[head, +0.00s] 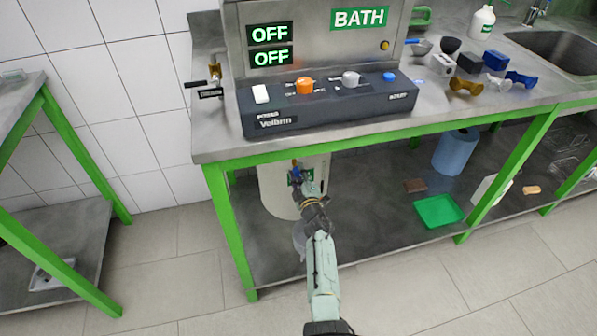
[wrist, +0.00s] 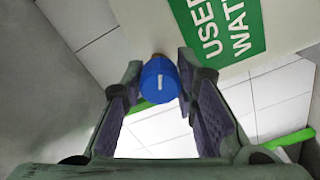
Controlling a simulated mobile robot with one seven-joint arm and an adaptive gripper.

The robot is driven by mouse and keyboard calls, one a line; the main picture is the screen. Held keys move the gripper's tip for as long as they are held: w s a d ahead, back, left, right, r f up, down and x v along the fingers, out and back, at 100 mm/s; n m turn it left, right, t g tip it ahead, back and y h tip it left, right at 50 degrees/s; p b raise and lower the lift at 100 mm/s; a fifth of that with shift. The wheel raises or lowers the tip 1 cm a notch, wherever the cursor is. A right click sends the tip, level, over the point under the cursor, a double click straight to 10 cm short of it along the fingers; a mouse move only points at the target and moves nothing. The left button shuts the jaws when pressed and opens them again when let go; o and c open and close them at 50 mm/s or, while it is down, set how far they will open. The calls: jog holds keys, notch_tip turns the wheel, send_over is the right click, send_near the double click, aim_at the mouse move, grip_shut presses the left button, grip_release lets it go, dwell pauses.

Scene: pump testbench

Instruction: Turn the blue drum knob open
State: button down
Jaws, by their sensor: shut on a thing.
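The blue drum knob (wrist: 159,88) shows in the wrist view, round, with a short white mark on its face. It sits on the pale drum, whose side (wrist: 120,15) fills the upper part of that view beside a green USED WATER label (wrist: 232,30). My gripper (wrist: 160,68) has one finger on each side of the knob and is shut on it. In the head view the pale drum (head: 277,195) stands under the bench, and my gripper (head: 298,172) is at its front. The knob is very small there and partly hidden.
The steel bench top (head: 215,143) with green legs overhangs the drum. A dark control panel (head: 330,100) stands on it, under the OFF displays and BATH sign. On the lower shelf (head: 370,215) are a green tray (head: 438,210) and a blue roll (head: 455,152). The floor in front is mostly clear.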

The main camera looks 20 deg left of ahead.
jog(key=shift+m, duration=0.5)
jog(key=c, duration=1.2)
grip_release()
jog(key=shift+c, duration=0.2)
jog(key=v, duration=1.2)
jog(key=shift+f, duration=0.1)
